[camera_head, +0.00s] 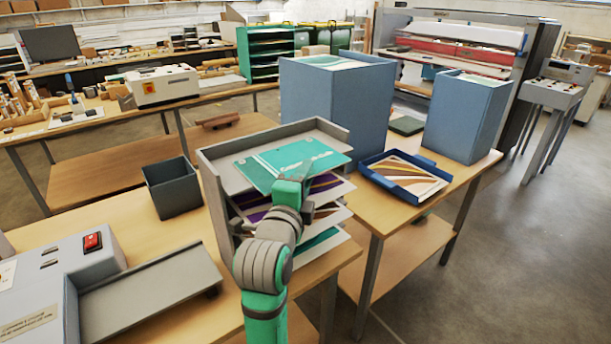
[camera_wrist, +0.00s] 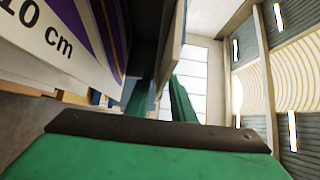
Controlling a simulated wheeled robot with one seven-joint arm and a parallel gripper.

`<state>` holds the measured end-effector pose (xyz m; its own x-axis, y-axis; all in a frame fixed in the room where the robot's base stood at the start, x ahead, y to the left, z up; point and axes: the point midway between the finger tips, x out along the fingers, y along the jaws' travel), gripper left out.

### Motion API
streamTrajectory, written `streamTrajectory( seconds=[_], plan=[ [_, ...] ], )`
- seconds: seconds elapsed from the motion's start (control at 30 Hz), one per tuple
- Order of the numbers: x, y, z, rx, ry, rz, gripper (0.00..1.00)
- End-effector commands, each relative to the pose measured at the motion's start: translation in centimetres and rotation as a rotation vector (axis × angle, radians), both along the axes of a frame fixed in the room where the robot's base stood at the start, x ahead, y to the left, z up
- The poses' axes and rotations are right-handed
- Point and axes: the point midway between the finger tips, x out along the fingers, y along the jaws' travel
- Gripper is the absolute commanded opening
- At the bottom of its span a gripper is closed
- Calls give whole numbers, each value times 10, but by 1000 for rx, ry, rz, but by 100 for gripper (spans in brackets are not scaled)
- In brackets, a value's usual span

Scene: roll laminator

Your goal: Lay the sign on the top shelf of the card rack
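The teal sign (camera_head: 290,160) lies over the top shelf of the grey card rack (camera_head: 207,172), with its front part reaching toward my arm. My gripper (camera_head: 291,186) is at the sign's front edge, coming from the front. In the wrist view two green fingers (camera_wrist: 163,97) stand either side of a thin edge-on board, which may be the sign or shelf. Whether they press on it cannot be made out. Purple, white and teal cards (camera_head: 325,213) sit on the shelves below. A card marked "10 cm" (camera_wrist: 60,45) is close at left in the wrist view.
A dark open bin (camera_head: 172,187) and a grey machine with tray (camera_head: 150,292) are left of the rack. Tall blue boxes (camera_head: 335,105) (camera_head: 468,118) and a blue tray with a striped print (camera_head: 405,178) are behind and right. Open floor lies at the right.

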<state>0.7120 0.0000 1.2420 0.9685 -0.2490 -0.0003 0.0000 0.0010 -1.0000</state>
Motion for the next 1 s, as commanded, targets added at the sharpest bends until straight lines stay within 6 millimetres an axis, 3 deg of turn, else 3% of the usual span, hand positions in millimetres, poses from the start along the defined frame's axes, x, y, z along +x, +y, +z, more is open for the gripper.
streamTrajectory(
  seconds=[0.23, 0.7, 1.0],
  plan=[
    [-2, 2, 3, 0, -1, 2, 22],
    [-65, 16, 3, -1, -1, -1, 22],
    [-73, 18, 3, 0, 0, -3, 22]
  ],
)
